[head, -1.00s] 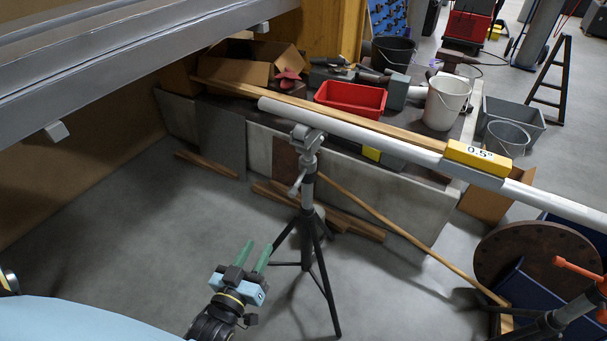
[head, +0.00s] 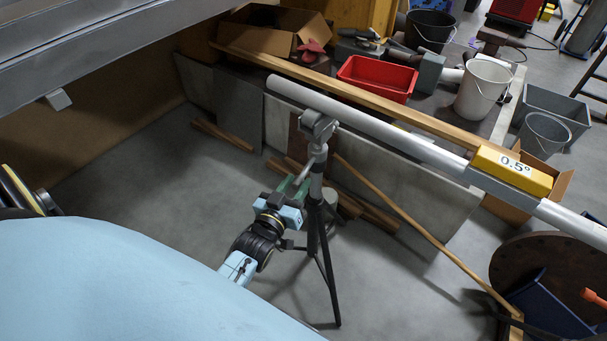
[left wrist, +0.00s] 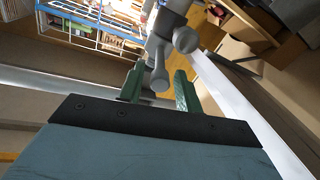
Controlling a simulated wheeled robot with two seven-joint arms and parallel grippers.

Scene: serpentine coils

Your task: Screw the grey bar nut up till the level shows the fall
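A long grey pipe (head: 370,120) rests on a grey tripod stand (head: 318,195). A yellow level (head: 512,170) on the pipe reads 0.5°. The grey bar nut (head: 311,167) sticks out below the stand's head; its round-ended bar shows close up in the left wrist view (left wrist: 158,78). My left gripper (head: 296,186) is at the stand's post, just below the head. Its green fingers (left wrist: 160,90) are apart, with a bar end between them in the picture. I cannot tell whether they touch it. My right gripper is not in view.
A grey beam (head: 120,40) crosses the upper left. Behind the pipe are a red bin (head: 378,78), a white bucket (head: 484,88) and a cardboard box (head: 270,35). A wooden strip (head: 400,215) slants behind the stand.

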